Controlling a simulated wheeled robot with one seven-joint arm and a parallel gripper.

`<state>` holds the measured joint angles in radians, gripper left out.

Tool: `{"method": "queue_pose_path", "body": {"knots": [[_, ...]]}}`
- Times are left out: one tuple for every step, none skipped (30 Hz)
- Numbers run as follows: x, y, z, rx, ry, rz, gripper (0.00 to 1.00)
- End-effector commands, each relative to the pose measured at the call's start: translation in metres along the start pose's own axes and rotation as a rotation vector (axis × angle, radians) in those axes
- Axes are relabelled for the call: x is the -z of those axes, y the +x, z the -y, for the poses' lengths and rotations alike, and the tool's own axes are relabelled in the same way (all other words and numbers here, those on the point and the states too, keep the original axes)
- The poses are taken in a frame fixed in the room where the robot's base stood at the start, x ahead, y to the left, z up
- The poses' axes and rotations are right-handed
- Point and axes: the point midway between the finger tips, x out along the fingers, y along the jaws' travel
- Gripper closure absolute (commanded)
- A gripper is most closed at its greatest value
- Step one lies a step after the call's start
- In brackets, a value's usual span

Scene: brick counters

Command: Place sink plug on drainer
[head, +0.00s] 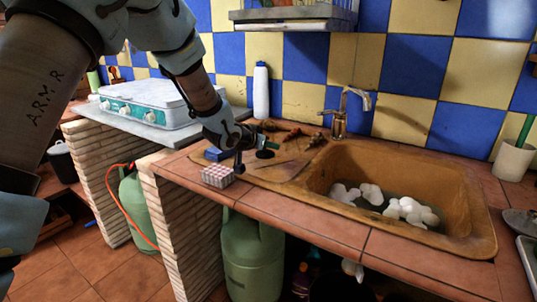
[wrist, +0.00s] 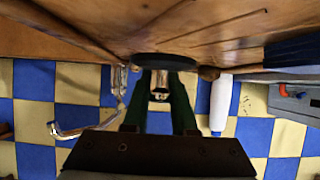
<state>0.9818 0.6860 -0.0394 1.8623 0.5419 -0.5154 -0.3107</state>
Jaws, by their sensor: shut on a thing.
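The sink plug is a flat dark disc (head: 265,154) at the tips of my gripper (head: 262,143), low over the drainer. In the wrist view the plug (wrist: 165,62) lies across the ends of both green fingers of my gripper (wrist: 160,76), which are shut on it. The drainer (head: 288,172) is the grooved orange-brown board left of the sink bowl. Its surface (wrist: 110,22) fills the top of the wrist view, close to the plug. I cannot tell whether the plug touches it. The part of the plug between the fingers is hidden.
The sink bowl (head: 325,178) holds white foam, with a tap (head: 340,112) behind it. A checkered block (head: 217,176) and a blue block (head: 214,154) lie left of the drainer. A white bottle (head: 261,92) stands behind my gripper. Small brown items (head: 293,134) lie along the back.

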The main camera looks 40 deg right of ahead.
Motion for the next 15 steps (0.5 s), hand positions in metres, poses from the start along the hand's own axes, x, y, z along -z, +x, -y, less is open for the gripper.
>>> {"method": "queue_pose_path", "body": {"knots": [[-0.007, 0.003, 0.0, 0.0, -0.001, 0.005, 1.0], [-0.011, 0.005, 0.0, 0.0, -0.001, 0.005, 1.0], [-0.016, 0.008, -0.001, -0.001, -0.002, 0.005, 1.0], [-0.02, 0.01, -0.001, -0.001, -0.001, 0.006, 1.0], [-0.023, 0.012, -0.001, -0.001, -0.001, 0.005, 1.0], [-0.026, 0.014, 0.0, -0.001, -0.001, 0.003, 1.0], [-0.028, 0.015, 0.0, 0.0, -0.001, 0.003, 1.0], [-0.028, 0.015, 0.0, 0.0, -0.001, 0.002, 1.0], [-0.028, 0.015, 0.0, 0.0, -0.001, 0.001, 1.0], [-0.028, 0.015, 0.0, 0.0, -0.001, 0.001, 1.0], [-0.028, 0.015, 0.0, 0.0, -0.001, 0.001, 1.0], [-0.028, 0.015, 0.0, 0.0, -0.001, 0.001, 1.0], [-0.028, 0.015, 0.0, 0.0, -0.001, 0.001, 1.0], [-0.028, 0.015, 0.0, 0.0, -0.001, 0.001, 1.0], [-0.029, 0.015, 0.0, 0.0, -0.001, 0.001, 1.0]]}}
